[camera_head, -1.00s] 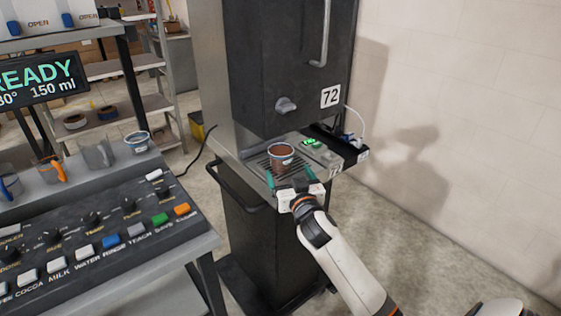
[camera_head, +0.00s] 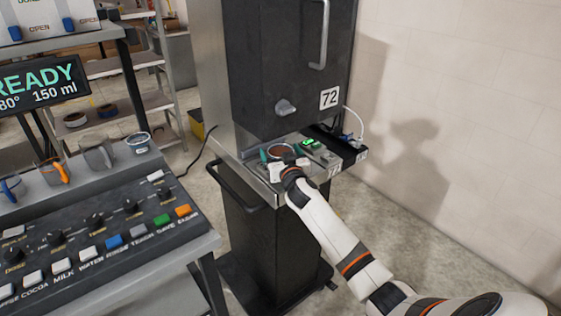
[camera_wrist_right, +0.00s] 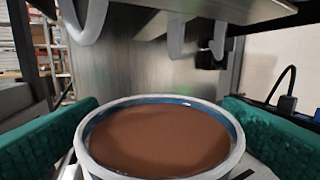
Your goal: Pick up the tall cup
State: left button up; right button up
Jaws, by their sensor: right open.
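A cup with a pale rim, a blue band inside and brown liquid near its brim (camera_head: 281,151) stands on the dispenser's drip tray. In the right wrist view the cup (camera_wrist_right: 160,140) fills the lower middle. My right gripper (camera_head: 282,156) is open, with its green finger pads on either side of the cup; the pads also flank it in the right wrist view (camera_wrist_right: 160,125). I cannot tell whether they touch it. My gripper hides the cup's lower body. My left gripper is not in view.
The dark dispenser (camera_head: 290,70) marked 72 hangs over the cup, with spouts (camera_wrist_right: 190,40) above it. A control panel (camera_head: 100,235) with knobs and buttons is at left. Behind it stand another cup (camera_head: 138,143) and jugs. A wall is at right.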

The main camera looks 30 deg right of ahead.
jog(key=c, duration=1.2)
jog(key=shift+r, duration=0.1)
